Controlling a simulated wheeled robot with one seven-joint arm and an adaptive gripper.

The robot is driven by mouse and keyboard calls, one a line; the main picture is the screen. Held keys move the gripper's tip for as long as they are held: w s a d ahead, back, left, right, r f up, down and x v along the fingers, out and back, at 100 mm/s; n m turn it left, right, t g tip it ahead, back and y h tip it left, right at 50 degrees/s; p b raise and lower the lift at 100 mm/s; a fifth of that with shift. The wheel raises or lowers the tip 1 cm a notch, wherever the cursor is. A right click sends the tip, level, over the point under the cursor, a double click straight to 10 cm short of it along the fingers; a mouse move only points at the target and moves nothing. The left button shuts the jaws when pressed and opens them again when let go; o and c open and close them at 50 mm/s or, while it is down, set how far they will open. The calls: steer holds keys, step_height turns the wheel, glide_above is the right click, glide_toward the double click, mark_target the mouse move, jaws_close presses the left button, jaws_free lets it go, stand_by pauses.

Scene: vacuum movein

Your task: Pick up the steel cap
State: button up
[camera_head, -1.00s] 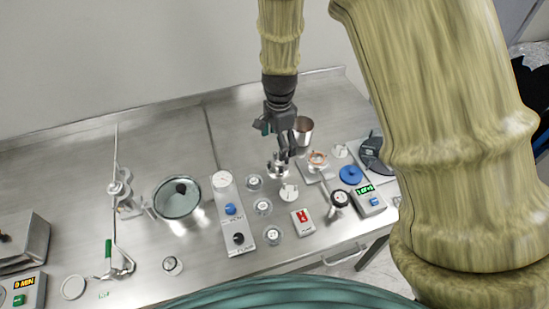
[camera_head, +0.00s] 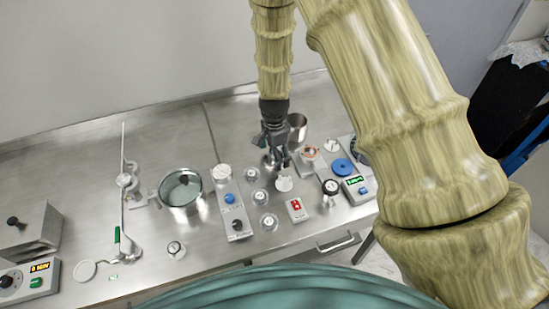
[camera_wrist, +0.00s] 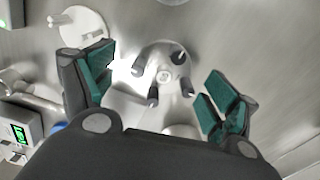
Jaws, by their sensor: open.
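What looks like the steel cap (camera_wrist: 165,72) is a round, shiny piece with several dark-tipped prongs around a small centre knob. In the wrist view it lies between my two green-padded fingers, with clear gaps to both pads. My gripper (camera_wrist: 160,88) is open and empty. In the head view my gripper (camera_head: 273,150) hangs pointing down over the bench, right at the cap (camera_head: 268,162). There the fingers and wrist hide most of the cap. I cannot tell the height left between the fingertips and the cap.
A steel beaker (camera_head: 298,127) stands close behind and right of my gripper. A small copper-topped stand (camera_head: 310,153) is to the right, then a blue disc (camera_head: 343,166).

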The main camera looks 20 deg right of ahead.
steer(key=shift+w+f, duration=0.25)
steer(key=shift+f, duration=0.25)
steer(key=shift+w+f, duration=0.2)
steer(key=shift+f, duration=0.3)
steer(key=shift+s+r, duration=0.2)
steer(key=shift+s, duration=0.1)
steer(key=shift+w+f, duration=0.15)
steer(key=shift+w, duration=0.05)
steer(key=c, duration=1.1)
steer(key=shift+s, duration=0.1)
steer(key=shift+r, duration=0.2)
